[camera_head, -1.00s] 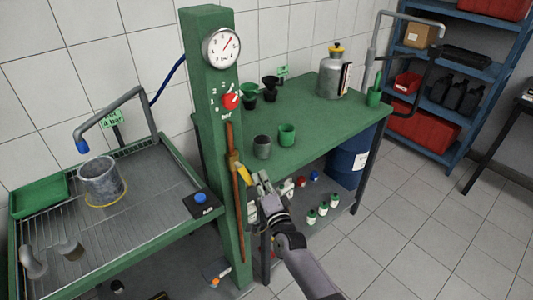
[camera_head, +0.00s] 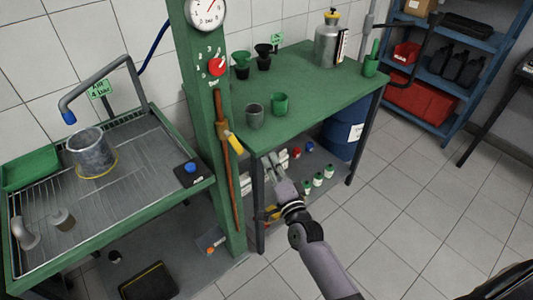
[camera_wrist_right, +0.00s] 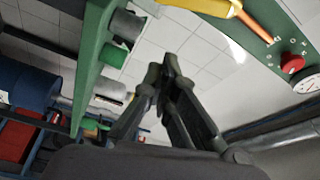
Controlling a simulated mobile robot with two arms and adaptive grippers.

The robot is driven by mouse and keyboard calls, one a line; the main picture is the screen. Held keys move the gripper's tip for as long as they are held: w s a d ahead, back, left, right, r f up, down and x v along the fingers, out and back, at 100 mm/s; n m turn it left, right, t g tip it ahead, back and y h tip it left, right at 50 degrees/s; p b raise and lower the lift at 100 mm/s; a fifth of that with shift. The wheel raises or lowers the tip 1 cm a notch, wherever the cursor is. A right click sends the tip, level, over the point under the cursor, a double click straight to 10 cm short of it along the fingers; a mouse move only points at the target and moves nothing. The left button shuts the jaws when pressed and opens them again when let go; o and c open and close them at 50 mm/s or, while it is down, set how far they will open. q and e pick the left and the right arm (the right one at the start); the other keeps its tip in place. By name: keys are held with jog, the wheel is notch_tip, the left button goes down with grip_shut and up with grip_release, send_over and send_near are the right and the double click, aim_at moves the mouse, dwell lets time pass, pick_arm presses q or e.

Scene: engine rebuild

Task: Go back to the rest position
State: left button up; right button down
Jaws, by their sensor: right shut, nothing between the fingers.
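My right gripper (camera_head: 272,163) is in front of the green column's right side, at the near edge of the green table (camera_head: 318,95). Its two fingers are together with nothing between them, as the right wrist view also shows (camera_wrist_right: 163,78). It touches nothing that I can make out. The yellow valve handle (camera_head: 235,144) on the copper pipe (camera_head: 228,180) is just left of and above it, apart from the fingers. My left gripper is not in view.
The green column (camera_head: 205,120) carries a gauge (camera_head: 207,10) and red knob (camera_head: 216,66). Cups (camera_head: 280,104) and a metal can (camera_head: 327,45) stand on the table. Small bottles (camera_head: 318,179) are on its lower shelf.

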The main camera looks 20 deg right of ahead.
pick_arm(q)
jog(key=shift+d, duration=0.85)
pick_arm(e)
jog(key=shift+s+d, duration=0.2)
jog(key=shift+s, duration=0.25)
jog(key=shift+f, duration=0.1)
